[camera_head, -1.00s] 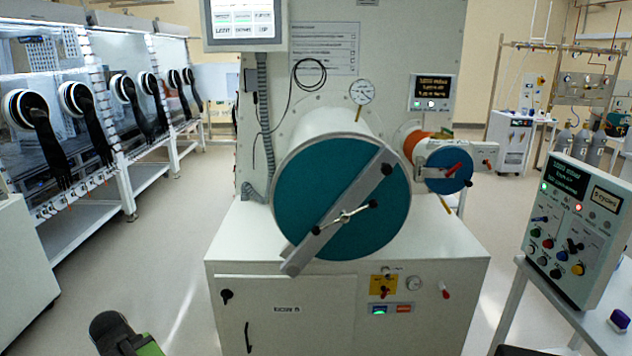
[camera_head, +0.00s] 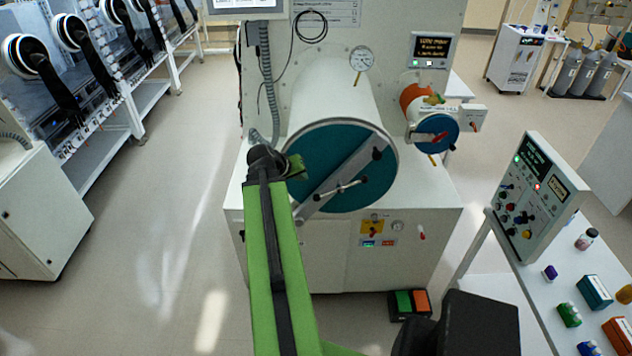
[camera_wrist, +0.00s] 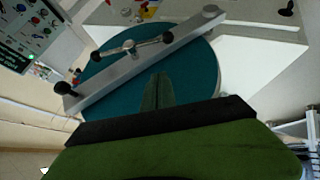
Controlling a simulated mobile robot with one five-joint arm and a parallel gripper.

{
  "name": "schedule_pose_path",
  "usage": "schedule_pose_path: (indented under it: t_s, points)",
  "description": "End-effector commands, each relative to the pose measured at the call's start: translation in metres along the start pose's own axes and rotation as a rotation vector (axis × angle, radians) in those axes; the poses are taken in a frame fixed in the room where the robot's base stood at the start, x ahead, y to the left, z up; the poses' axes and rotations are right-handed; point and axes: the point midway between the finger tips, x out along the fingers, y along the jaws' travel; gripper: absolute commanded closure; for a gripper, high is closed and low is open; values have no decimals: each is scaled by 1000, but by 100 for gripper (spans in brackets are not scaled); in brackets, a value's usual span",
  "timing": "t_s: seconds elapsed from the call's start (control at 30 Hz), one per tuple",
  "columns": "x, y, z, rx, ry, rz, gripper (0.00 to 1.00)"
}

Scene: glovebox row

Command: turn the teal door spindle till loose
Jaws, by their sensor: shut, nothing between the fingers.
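The large round teal door (camera_head: 325,155) closes the white cylinder, with a grey bar (camera_head: 355,165) slanting across it. In the wrist view the door (camera_wrist: 195,75) appears turned over, with the spindle (camera_wrist: 128,48) at upper left. My gripper (camera_wrist: 158,78) is shut and empty, its fingertips in front of the teal face, apart from the spindle. In the head view my gripper (camera_head: 302,166) is at the door's left side, partly hidden by my green arm.
A smaller blue door (camera_head: 432,137) with a red handle is to the right. A pressure gauge (camera_head: 361,58) stands above the cylinder. A control box (camera_head: 535,185) stands on the right-hand table. A two-colour pedal (camera_head: 410,303) lies on the floor. Floor at left is clear.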

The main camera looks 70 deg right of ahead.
Motion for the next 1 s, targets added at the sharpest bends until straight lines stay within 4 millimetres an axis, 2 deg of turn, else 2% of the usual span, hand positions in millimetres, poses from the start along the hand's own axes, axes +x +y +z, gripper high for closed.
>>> schedule_pose_path:
  t_s: [0.17, 0.53, 0.7, 1.0]
  points:
    - [27, -4, 3, 2, -1, 0, 100]
    - [108, -6, 3, 1, -2, -1, 100]
    - [123, -5, 24, -1, -1, -2, 100]
    - [128, -3, 29, -2, 0, -3, 100]
